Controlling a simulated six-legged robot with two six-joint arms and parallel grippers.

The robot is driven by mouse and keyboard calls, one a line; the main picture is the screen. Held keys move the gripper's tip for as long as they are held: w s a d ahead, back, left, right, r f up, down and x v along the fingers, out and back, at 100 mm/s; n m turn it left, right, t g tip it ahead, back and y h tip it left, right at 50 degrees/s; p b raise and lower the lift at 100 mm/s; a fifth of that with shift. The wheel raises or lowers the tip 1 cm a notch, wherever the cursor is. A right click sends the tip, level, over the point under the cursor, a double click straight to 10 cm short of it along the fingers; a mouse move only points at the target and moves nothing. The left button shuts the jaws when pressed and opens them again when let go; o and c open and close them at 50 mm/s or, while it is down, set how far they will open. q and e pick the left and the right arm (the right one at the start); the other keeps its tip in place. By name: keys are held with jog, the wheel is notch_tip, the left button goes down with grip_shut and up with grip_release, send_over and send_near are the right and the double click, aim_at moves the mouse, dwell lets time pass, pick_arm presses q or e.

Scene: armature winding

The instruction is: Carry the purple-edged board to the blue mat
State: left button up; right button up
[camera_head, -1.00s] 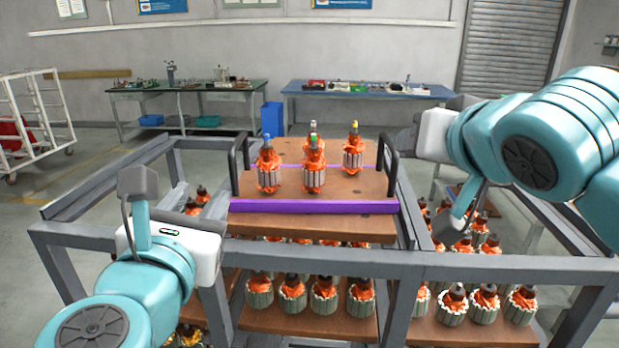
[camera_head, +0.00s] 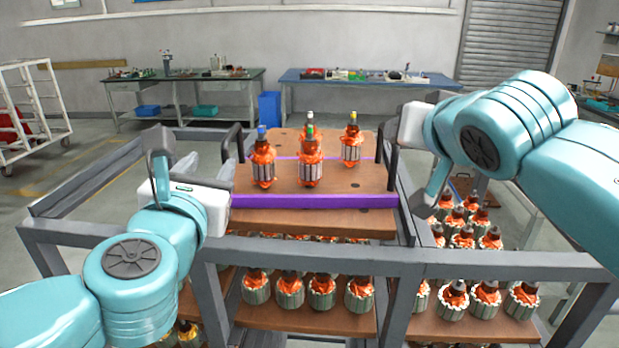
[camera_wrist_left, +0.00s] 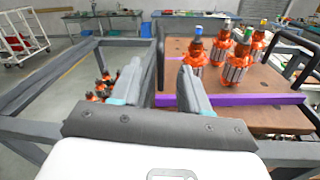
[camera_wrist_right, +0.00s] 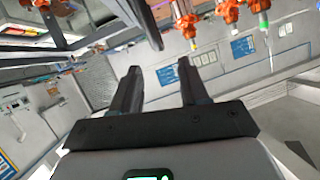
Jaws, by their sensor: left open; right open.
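The purple-edged board (camera_head: 318,202) is a brown wooden board with a purple front strip, lying on a grey metal rack. Several orange-wound armatures (camera_head: 311,166) stand upright on it. It has a black handle at each end, left (camera_head: 240,148) and right (camera_head: 391,160). My left gripper (camera_head: 208,155) is open beside the left handle; in the left wrist view the handle (camera_wrist_left: 160,50) shows between its fingers, ahead of the tips. My right gripper (camera_wrist_right: 160,68) is open; the right handle (camera_wrist_right: 150,24) shows between and beyond its fingers. I cannot identify a blue mat.
The grey rack frame (camera_head: 330,256) surrounds the board, with more armatures (camera_head: 290,290) on lower shelves. A blue-topped table (camera_head: 365,80) and a green-topped table (camera_head: 185,78) stand at the back wall. A white cart (camera_head: 30,115) is at left. Floor between is open.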

aim_at(223, 146)
pick_arm(q)
jog(key=w, duration=1)
jog(key=shift+w+d, duration=0.1)
pick_arm(e)
jog(key=x, duration=1)
jog(key=shift+d, duration=0.15)
